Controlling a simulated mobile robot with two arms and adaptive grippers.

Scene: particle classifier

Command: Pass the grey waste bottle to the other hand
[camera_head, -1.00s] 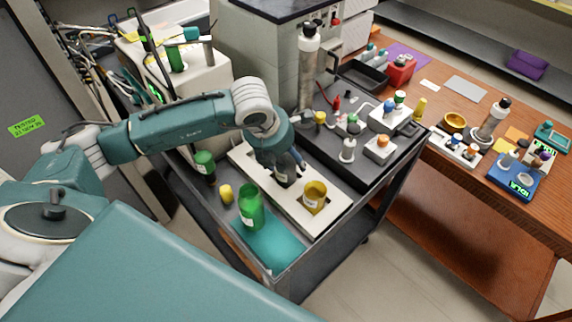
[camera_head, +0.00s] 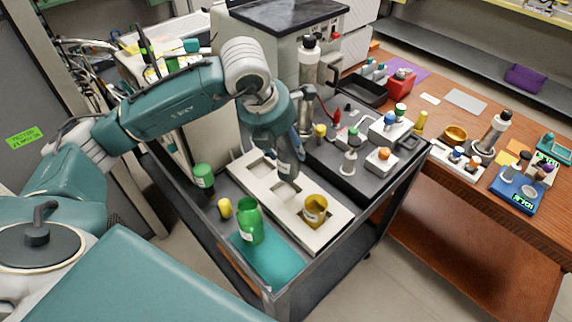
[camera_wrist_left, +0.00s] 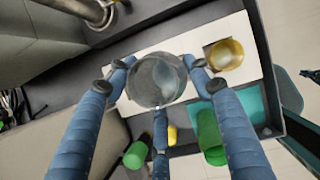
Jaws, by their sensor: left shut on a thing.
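The grey waste bottle (camera_head: 288,171) is held upright in my left gripper (camera_head: 286,152), over the white holder tray (camera_head: 243,176). In the left wrist view the bottle (camera_wrist_left: 156,81) appears from above as a round grey top, with the blue fingers of my left gripper (camera_wrist_left: 158,88) closed around it. The bottle seems to be raised above the tray, with empty square openings showing near it. My right gripper is not in view.
A yellow-brown jar (camera_head: 315,209) stands in the tray's near end. A teal mat (camera_head: 268,262) lies in front.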

